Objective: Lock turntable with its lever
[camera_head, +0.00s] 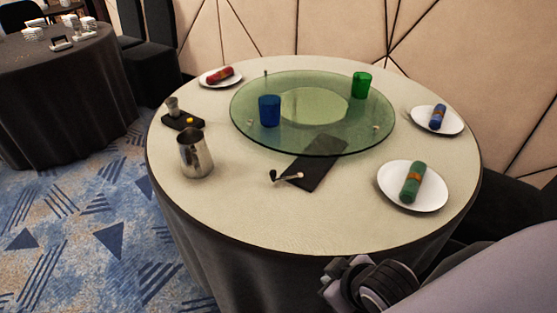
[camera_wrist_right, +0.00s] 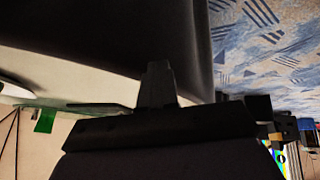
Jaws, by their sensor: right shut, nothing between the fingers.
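The round green glass turntable (camera_head: 345,137) sits on the cream-topped round table (camera_head: 240,215). A small lever (camera_head: 286,177) with a dark knob and a pale arm is at the near end of a dark rectangular plate (camera_head: 315,172). The plate reaches under the turntable's near edge. My right gripper (camera_head: 333,278) is at the table's near edge, in front of and well apart from the lever. It is shut and empty; its closed fingers (camera_wrist_right: 158,84) also show in the right wrist view. My left gripper is not in view.
A blue cup (camera_head: 269,111) and a green cup (camera_head: 361,85) stand on the turntable. A metal pitcher (camera_head: 195,153) stands left of the lever. A plate (camera_head: 435,199) with a green rolled napkin (camera_head: 413,182) lies right. The near tabletop is clear.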

